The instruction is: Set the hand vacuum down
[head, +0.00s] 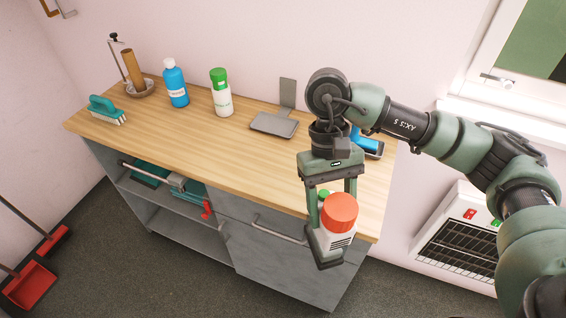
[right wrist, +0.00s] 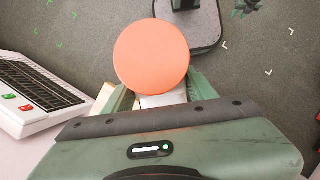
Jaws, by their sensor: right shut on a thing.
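The hand vacuum (head: 330,238) has a white body with dark vents and a round orange-red end. My right gripper (head: 331,218) is shut on it, with one finger on each side, and holds it at the front right edge of the worktop (head: 215,155). From the head view I cannot tell its height above the wood. In the right wrist view the orange end of the hand vacuum (right wrist: 151,55) faces the camera between the fingers of the right gripper (right wrist: 152,92) and hides most of its body.
A blue item (head: 368,145) is partly hidden behind my arm. The front middle is clear. A heater (head: 460,235) is at right.

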